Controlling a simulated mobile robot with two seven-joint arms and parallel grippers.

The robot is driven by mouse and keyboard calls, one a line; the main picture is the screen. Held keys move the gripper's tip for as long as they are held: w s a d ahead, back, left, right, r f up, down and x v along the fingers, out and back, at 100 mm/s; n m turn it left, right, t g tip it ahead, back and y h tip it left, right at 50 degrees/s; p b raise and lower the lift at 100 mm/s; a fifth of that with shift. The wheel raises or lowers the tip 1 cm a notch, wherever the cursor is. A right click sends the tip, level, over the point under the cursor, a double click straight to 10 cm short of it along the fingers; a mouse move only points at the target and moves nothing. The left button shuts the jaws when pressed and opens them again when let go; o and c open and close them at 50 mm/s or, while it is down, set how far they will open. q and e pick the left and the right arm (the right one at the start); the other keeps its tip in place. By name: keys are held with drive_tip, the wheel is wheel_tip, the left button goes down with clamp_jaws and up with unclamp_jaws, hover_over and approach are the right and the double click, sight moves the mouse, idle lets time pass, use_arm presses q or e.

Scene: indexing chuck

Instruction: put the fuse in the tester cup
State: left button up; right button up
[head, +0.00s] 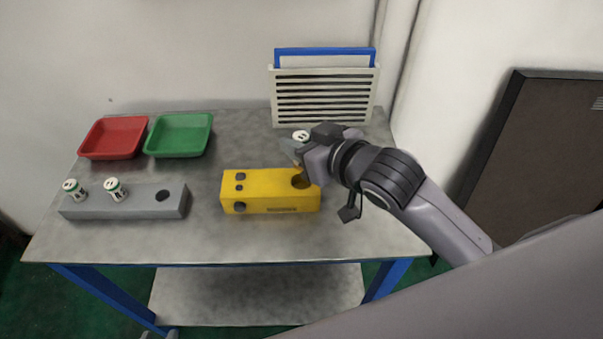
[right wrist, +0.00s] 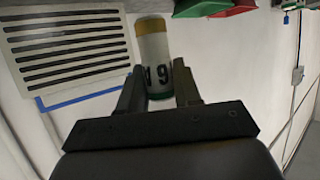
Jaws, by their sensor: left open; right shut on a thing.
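My right gripper (head: 296,149) is shut on a fuse (head: 301,136), a white cylinder, and holds it behind the right end of the yellow tester. In the right wrist view the fuse (right wrist: 154,52) stands between both fingers (right wrist: 160,85), with "19" on its side, a yellow band at one end and green at the other. The yellow tester (head: 262,187) has a dark round cup (head: 300,181) in its top at the right, partly hidden by my right gripper. The tips of my left gripper (head: 159,334) show at the bottom edge, open and apart from everything.
A grey block (head: 140,206) at the left holds two other fuses (head: 72,188) (head: 115,189) and has one empty hole (head: 163,196). A red tray (head: 113,138) and a green tray (head: 180,135) stand behind it. A slatted panel (head: 325,95) stands at the back.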

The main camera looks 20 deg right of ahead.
drive_tip(key=shift+f+b, duration=0.5)
drive_tip(key=shift+f, duration=3.1)
drive_tip(key=shift+f, duration=0.1)
drive_tip(key=o, duration=1)
drive_tip(key=shift+o, duration=0.2)
drive_tip(key=shift+r, duration=0.2)
drive_tip(key=v, duration=1.2)
